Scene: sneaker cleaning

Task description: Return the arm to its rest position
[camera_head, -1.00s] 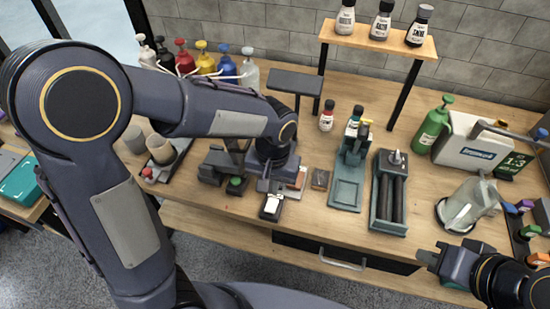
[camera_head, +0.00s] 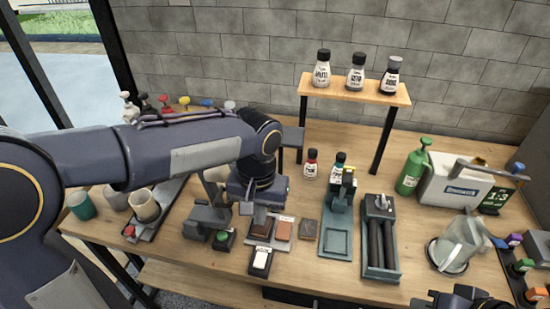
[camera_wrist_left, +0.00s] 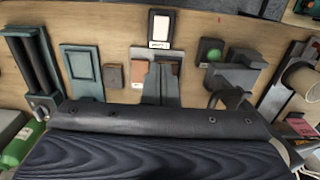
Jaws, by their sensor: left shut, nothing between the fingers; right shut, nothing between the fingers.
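My left gripper (camera_head: 262,213) hangs at the end of the left arm, which reaches in from the left across the workbench (camera_head: 165,262). It is shut and empty, above a small stand holding brown blocks. In the left wrist view the closed fingers (camera_wrist_left: 160,82) point at this stand, with a white-topped pad (camera_wrist_left: 160,28) just beyond. I cannot tell whether the fingers touch the blocks. My right gripper (camera_head: 437,301) shows only partly at the bottom edge, near the bench front, shut with nothing seen in it.
A green-button device (camera_head: 222,238) stands close left of the left gripper. Right are a teal stand (camera_head: 337,215), a roller tray (camera_head: 380,240), a clear pitcher (camera_head: 460,243) and a green spray bottle (camera_head: 412,168). A raised shelf (camera_head: 350,88) with bottles stands behind. Cups (camera_head: 144,205) sit left.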

